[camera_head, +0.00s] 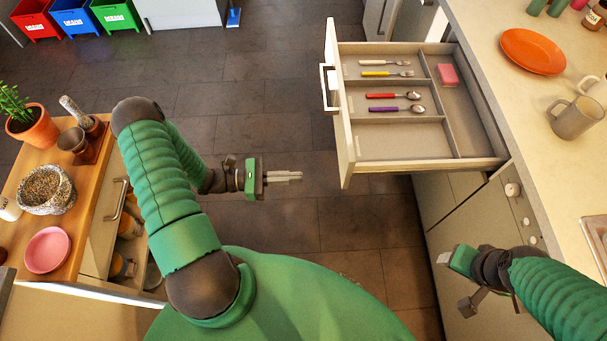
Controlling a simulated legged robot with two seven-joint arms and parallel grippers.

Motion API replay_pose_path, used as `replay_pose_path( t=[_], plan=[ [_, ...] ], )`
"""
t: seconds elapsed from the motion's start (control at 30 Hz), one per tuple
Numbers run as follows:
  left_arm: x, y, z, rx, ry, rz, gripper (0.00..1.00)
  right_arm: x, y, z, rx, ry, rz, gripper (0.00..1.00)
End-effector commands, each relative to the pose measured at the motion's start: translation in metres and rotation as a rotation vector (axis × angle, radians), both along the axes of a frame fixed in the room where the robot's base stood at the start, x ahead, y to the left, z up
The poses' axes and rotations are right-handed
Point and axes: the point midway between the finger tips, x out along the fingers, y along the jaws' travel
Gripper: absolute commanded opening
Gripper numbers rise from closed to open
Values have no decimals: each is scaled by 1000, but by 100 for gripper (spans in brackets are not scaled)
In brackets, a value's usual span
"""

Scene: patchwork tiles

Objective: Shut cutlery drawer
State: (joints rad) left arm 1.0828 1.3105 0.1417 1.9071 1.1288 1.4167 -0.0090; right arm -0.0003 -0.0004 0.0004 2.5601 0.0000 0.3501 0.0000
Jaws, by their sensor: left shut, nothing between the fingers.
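The cutlery drawer (405,142) stands pulled out from the right-hand counter, its front panel (338,100) facing left with a white handle (328,88). Inside are two forks, a red-handled spoon (394,96), a purple-handled spoon (397,109) and a pink block (447,75). My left gripper (298,176) is shut and empty, over the floor to the left of the drawer's near front corner, apart from it. My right gripper (447,258) is at the lower right, below the drawer, beside the cabinet front; its fingers are not clearly visible.
The right counter (490,50) holds an orange plate (532,51) and a mug (577,117). A wooden counter at left carries a plant (35,127), a bowl (46,188) and a pink plate (47,250), with an open drawer below. The tiled floor between is clear.

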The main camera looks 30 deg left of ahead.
Motion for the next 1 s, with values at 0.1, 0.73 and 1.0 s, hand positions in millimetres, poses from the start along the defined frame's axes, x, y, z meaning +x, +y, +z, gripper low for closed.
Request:
replay_pose_path(
  t=[0.1,0.73,1.0],
  plan=[
    [14,-24,1,-1,2,-6,0,0,0,2,0,0,0,61],
    [61,-92,0,0,1,-5,0,0,0,5,0,0,-1,61],
    [61,-92,0,0,1,-4,0,0,0,5,0,0,-1,61]
  ],
)
